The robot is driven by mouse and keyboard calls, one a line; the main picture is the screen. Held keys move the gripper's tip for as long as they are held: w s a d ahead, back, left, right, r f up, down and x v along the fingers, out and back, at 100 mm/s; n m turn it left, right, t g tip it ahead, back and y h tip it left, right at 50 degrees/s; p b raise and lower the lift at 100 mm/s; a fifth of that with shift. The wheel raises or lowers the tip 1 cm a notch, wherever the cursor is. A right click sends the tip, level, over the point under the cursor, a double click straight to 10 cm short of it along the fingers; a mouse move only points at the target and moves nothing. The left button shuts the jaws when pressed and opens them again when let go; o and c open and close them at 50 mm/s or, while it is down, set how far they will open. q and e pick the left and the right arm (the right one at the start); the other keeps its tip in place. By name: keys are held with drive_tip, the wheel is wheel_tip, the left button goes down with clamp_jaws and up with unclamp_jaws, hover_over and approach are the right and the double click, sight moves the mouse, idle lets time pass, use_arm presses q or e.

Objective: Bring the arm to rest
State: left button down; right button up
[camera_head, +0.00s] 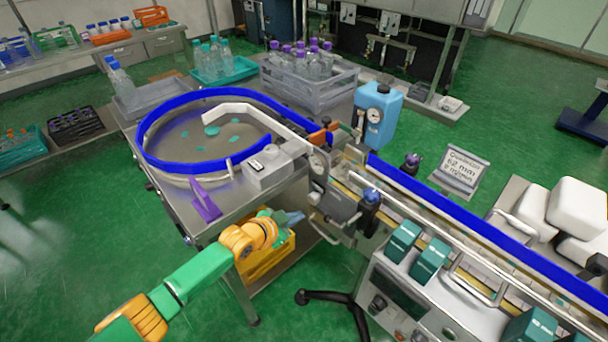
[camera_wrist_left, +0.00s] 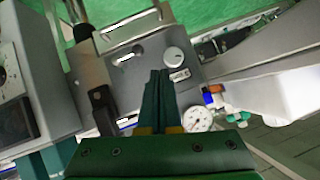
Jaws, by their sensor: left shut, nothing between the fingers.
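My left arm, green with orange joints, reaches in from the lower left of the head view. Its gripper (camera_head: 291,218) is partly hidden by the orange wrist and hangs near the front edge of the machine, close to the grey housing with a dial. In the left wrist view the two dark green fingers (camera_wrist_left: 158,78) are together with nothing between them. They point toward a grey metal panel (camera_wrist_left: 140,68) with a white knob (camera_wrist_left: 174,56). Whether they touch the panel cannot be told. My right gripper is in neither view.
A round turntable (camera_head: 185,166) with a blue rim stands behind the gripper. A blue-railed conveyor (camera_head: 430,194) runs to the lower right. A pressure gauge (camera_wrist_left: 198,118) is close to the fingers. A yellow crate (camera_head: 268,262) sits below. Green floor at left is open.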

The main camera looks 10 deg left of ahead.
use_arm(q)
drive_tip(key=s+a+f+n+g+y, duration=0.2)
drive_tip(key=s+a+f+n, duration=0.15)
drive_tip(key=s+f, duration=0.7)
drive_tip(key=s+a+f+n+g+y, duration=0.2)
drive_tip(key=s+a+f+g, duration=0.15)
drive_tip(key=s+f, duration=0.7)
drive_tip(key=s+a+f+g, duration=0.1)
drive_tip(key=s+f, duration=0.3)
drive_tip(key=s, duration=0.7)
drive_tip(key=s+a+f+n+g+y, duration=0.1)
drive_tip(key=s+f+g, duration=0.2)
drive_tip(key=s, duration=0.9)
drive_tip(key=shift+f, duration=0.75)
drive_tip(key=shift+w+n, duration=0.1)
drive_tip(key=shift+n, duration=0.15)
drive_tip(key=shift+a, duration=0.1)
